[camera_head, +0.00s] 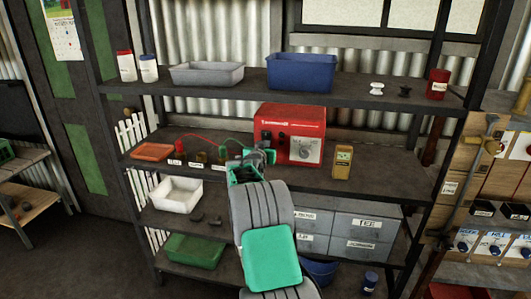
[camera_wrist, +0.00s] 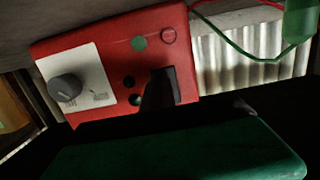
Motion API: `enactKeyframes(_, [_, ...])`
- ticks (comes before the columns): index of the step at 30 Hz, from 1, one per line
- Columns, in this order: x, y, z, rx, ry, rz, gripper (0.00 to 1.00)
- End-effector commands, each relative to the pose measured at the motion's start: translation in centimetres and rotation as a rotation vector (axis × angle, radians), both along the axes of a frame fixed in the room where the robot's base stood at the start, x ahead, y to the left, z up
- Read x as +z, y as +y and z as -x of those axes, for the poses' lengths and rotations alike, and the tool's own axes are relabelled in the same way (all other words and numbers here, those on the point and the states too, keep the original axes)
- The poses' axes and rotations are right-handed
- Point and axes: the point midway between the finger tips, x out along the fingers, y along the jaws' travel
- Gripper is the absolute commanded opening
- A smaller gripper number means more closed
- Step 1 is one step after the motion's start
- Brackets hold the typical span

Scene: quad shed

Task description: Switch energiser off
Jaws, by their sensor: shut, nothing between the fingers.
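The energiser (camera_head: 284,118) is a red box on the middle shelf in the head view. Its front has a white panel (camera_head: 308,151) with a grey rotary knob (camera_head: 304,150) at the right. In the wrist view the energiser (camera_wrist: 120,42) appears tilted, with the knob (camera_wrist: 66,88) and white panel at the left. My gripper (camera_head: 268,155) is in front of the energiser's lower left in the head view. It is shut and empty, apart from the knob. Its dark fingers (camera_wrist: 160,92) cover part of the red front in the wrist view. The knob's exact setting is too small to read.
A yellow meter (camera_head: 342,162) stands right of the energiser. A red lead (camera_head: 205,138) runs left towards small labelled items and an orange tray (camera_head: 152,151). A blue bin (camera_head: 300,73) and grey tray (camera_head: 207,73) sit on the shelf above. Grey drawers (camera_head: 350,232) are below.

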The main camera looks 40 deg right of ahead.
Motion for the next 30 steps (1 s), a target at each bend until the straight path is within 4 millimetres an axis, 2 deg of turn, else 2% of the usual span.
enactKeyframes(1, [0.5,-0.1,0.0,-0.001,-0.001,0.0,0.0])
enactKeyframes(8, [0.3,0.4,0.3,-0.001,-0.003,0.001,0.0])
enactKeyframes(14, [-1.6,3.1,2.1,-0.004,0.0,-0.001,0.0])
enactKeyframes(15, [-1.1,3.9,2.7,-0.004,0.001,-0.002,0.0])
enactKeyframes(24, [-2.5,9.5,6.6,0.001,0.003,-0.002,0.0])
enactKeyframes(30, [-2.8,10.8,7.8,-0.002,0.003,-0.002,0.0])
